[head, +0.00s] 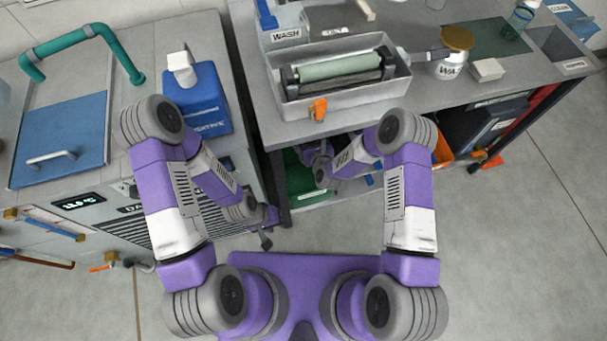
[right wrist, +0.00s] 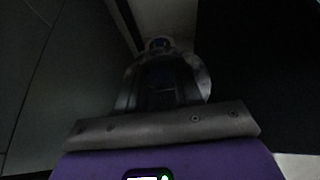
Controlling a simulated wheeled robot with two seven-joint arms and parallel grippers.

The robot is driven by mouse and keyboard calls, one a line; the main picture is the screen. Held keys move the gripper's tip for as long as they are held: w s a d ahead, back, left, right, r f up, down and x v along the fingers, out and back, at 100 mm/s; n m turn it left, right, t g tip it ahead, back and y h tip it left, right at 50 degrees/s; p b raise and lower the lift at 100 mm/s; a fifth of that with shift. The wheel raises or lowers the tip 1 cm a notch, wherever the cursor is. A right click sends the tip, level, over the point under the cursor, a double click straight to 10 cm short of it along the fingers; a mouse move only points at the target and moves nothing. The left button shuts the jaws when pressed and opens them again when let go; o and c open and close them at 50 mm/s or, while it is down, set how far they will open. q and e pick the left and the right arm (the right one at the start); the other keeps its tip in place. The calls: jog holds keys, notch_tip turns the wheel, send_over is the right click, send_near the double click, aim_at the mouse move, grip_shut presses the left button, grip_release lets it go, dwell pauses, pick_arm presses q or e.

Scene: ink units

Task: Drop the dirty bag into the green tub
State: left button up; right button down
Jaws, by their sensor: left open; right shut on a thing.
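The green tub (head: 299,178) sits low under the front of the bench, partly hidden by the bench top and my right arm. My right gripper (right wrist: 163,82) reaches in under the bench edge, over or beside the tub; I cannot tell which. It is shut on a pale, dim bundle, seemingly the dirty bag (right wrist: 199,78), which bulges out on both sides of the gripper in the right wrist view. The bag is not clear in the head view. My left gripper (head: 268,228) is open and empty, low beside the grey machine.
The bench holds a grey tray with a green roller (head: 342,66), a WASH container (head: 285,30) and a gold-lidded jar (head: 453,55). A blue jug (head: 200,98) stands on the left machine. An orange bin (head: 443,148) is under the bench.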

notch_tip(320, 180, down, 4)
jog(key=shift+f+b, duration=0.1)
jog(key=shift+b, duration=0.95)
jog(key=c, duration=0.7)
grip_release()
jog(key=shift+o, duration=0.2)
jog(key=p+v, duration=0.2)
jog(key=v, duration=0.5)
jog(key=shift+s+r+p, duration=0.2)
jog(key=shift+r+p, duration=0.05)
jog(key=shift+p, duration=0.1)
jog(key=shift+d, duration=0.1)
